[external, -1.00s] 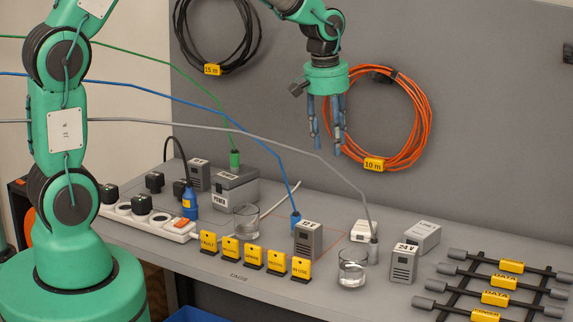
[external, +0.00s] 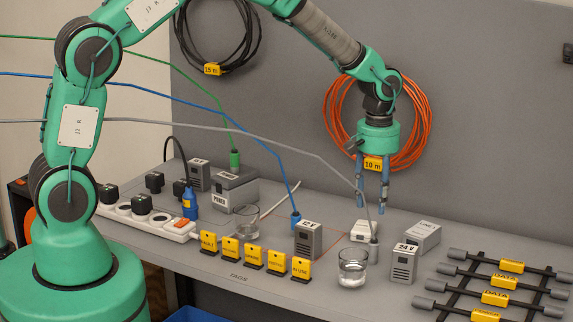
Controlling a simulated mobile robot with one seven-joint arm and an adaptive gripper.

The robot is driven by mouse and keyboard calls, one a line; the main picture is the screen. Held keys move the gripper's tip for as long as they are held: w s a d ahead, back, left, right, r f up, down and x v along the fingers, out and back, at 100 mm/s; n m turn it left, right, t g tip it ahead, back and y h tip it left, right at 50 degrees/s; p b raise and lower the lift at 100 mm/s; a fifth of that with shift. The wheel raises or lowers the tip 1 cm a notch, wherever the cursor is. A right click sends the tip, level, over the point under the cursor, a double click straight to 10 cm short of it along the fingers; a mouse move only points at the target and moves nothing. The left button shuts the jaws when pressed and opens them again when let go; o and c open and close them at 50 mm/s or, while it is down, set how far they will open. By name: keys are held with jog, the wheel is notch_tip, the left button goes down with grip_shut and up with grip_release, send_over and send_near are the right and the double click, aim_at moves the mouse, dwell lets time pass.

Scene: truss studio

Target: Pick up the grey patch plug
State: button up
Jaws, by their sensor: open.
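The grey patch plug (external: 374,240) stands at the end of the grey cable, on the bench behind the water glass (external: 352,268) and left of the 24 V adapter (external: 404,263). My gripper (external: 371,210) points down with its fingers apart and empty. Its fingertips are above the plug in the picture, close to the grey cable where it drops to the plug. I cannot tell the exact depth between fingers and plug.
A small white box (external: 363,230) is close behind the plug, and a grey box (external: 422,237) stands to its right. The 12 V adapter (external: 308,239), blue plug (external: 296,220) and yellow tags (external: 254,255) stand left. A cable rack (external: 452,294) lies right.

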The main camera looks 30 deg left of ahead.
aim_at(374, 242)
jog(key=shift+f+b, duration=0.35)
jog(key=shift+f, duration=3.9)
jog(key=shift+d+f+b, duration=0.15)
jog(key=shift+f, duration=1.2)
jog(key=shift+d+f+b, duration=0.1)
jog(key=shift+f+b, duration=0.05)
jog(key=shift+f, duration=1.15)
grip_shut()
